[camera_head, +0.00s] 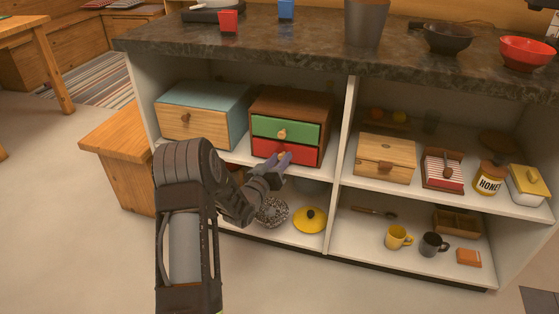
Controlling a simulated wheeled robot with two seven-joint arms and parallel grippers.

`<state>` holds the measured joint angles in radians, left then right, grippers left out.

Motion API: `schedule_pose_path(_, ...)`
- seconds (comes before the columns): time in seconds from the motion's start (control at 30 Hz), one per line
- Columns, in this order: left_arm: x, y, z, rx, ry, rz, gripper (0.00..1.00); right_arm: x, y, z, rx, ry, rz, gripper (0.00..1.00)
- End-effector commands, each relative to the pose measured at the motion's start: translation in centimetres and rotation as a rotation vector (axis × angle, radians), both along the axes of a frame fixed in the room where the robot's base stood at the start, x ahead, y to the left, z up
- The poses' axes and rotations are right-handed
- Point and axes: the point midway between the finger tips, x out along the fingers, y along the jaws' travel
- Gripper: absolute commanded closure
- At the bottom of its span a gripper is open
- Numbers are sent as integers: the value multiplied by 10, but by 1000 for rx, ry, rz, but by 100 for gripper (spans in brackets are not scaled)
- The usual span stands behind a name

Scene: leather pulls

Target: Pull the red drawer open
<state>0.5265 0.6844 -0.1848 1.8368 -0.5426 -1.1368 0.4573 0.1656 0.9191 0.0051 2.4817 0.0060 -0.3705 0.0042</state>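The red drawer (301,154) is the lower drawer of a small brown wooden cabinet (292,103) on the upper shelf. The green drawer (300,132) with a round wooden knob is above it. The red front looks flush with the cabinet. My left gripper (282,159) is at the middle of the red front, its bluish fingers by the red drawer's small knob (281,154). The fingers partly hide the knob, and I cannot tell whether they touch or grip it. My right gripper is not in view.
A teal-topped wooden box (199,113) stands left of the cabinet. The shelf divider (341,140) is to the right, with a wooden box (385,158) beyond it. The dark countertop (300,45) is above. A yellow lid (310,221) lies on the lower shelf.

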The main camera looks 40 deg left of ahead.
Motion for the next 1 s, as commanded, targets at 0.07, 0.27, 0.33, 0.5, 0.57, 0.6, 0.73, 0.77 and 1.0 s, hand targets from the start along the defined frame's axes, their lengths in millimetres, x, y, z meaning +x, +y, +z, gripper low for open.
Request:
schedule_pose_path(0.07, 0, 0, 0, 0, 0, 0, 73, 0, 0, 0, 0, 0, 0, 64)
schedule_pose_path(0.27, 0, 0, 0, 0, 0, 1, 89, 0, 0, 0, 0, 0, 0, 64)
schedule_pose_path(0.33, -1, 1, 0, 0, 0, 1, 95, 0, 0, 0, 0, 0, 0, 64)
schedule_pose_path(0.5, -1, 1, 0, 1, 1, 2, 100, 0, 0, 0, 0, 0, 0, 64)
schedule_pose_path(0.57, -1, 1, 0, 1, 1, 2, 100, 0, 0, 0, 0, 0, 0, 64)
schedule_pose_path(0.6, -1, 1, 0, 1, 1, 2, 100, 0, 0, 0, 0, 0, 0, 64)
schedule_pose_path(0.73, -1, 1, 0, 1, 1, 3, 100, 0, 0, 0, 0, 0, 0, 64)
schedule_pose_path(0.77, -1, 1, 0, 1, 1, 3, 100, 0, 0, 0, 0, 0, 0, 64)
schedule_pose_path(1.0, -1, 2, -1, 1, 1, 3, 100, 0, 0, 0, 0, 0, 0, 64)
